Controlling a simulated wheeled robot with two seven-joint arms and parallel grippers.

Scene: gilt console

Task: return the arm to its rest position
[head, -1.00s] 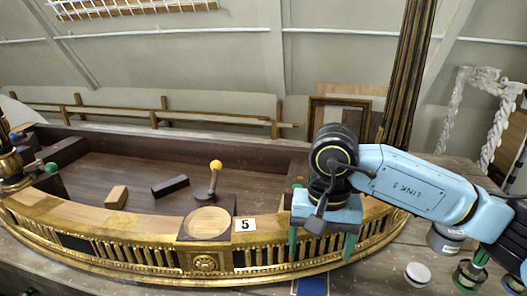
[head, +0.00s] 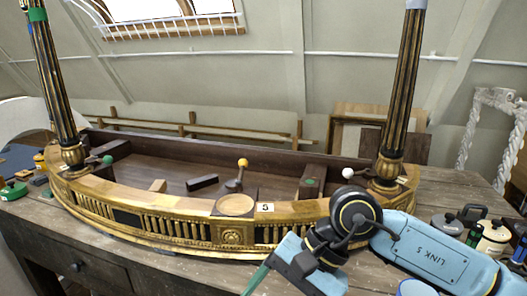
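My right arm comes in from the right, its blue link (head: 432,255) in front of the console's right end. My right gripper (head: 288,280) hangs low in front of the console's gilt front edge. One green finger shows at its left end, well out to the side, with the tip near the bottom edge; the other finger is out of frame. The gripper looks open, and I see nothing held. My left gripper is not in view.
The gilt console (head: 150,228) stands on a wooden table with two tall dark columns, the left (head: 52,85) and right (head: 402,90). Behind its rim are a yellow-knobbed lever (head: 242,164) and small blocks. Jars and cans (head: 490,238) crowd the right; a green tin (head: 13,190) sits left.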

